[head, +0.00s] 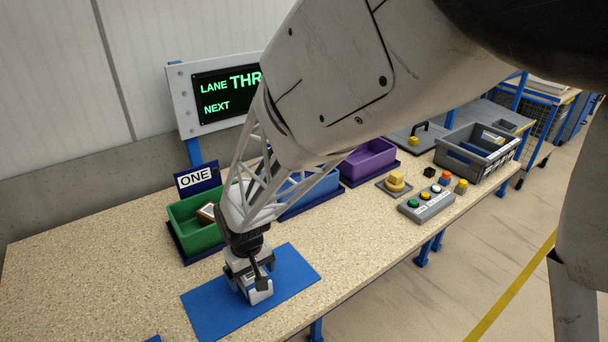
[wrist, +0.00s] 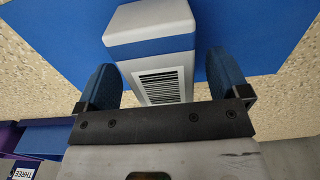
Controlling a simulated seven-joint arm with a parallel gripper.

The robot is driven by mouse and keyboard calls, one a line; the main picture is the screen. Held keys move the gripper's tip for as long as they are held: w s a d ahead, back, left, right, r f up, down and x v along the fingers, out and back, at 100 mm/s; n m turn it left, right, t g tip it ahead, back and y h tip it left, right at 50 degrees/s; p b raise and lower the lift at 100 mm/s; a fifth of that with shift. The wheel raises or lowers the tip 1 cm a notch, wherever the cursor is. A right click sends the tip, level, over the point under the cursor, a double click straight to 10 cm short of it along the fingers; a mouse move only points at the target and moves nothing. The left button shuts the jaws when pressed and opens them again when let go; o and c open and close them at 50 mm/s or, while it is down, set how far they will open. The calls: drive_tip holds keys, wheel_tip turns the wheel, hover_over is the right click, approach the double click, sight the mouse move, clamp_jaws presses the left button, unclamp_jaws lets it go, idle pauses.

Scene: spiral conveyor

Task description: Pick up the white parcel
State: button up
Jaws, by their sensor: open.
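The white parcel (wrist: 150,22) has a blue band around it and a striped label on its near side. It stands on a blue mat (head: 205,307), and the mat fills the back of the wrist view (wrist: 240,30). My gripper (head: 250,283) is down over the mat in the head view and hides most of the parcel there. In the wrist view my gripper (wrist: 160,80) is open, with one blue finger pad on each side of the parcel's near part. I cannot tell whether either pad touches it.
A green bin (head: 192,225) by a ONE sign (head: 196,180) holds a brown item. A blue bin (head: 310,190) and a purple bin (head: 368,160) stand beyond. A button box (head: 427,204) and grey crate (head: 475,150) are at right. The left tabletop is clear.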

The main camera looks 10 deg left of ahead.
drive_tip(key=shift+f, duration=0.9)
drive_tip(key=c, duration=1.1)
drive_tip(key=shift+r, duration=0.15)
drive_tip(key=shift+r, duration=0.4)
wheel_tip(320, 180, up, 3)
drive_tip(key=shift+f, duration=0.15)
drive_tip(key=s+d, duration=0.3)
drive_tip(key=s, duration=0.1)
drive_tip(key=s+d+r, duration=0.1)
drive_tip(key=s+d, duration=0.6)
drive_tip(key=s, duration=0.1)
drive_tip(key=shift+d+r, duration=0.15)
drive_tip(key=shift+d, duration=0.1)
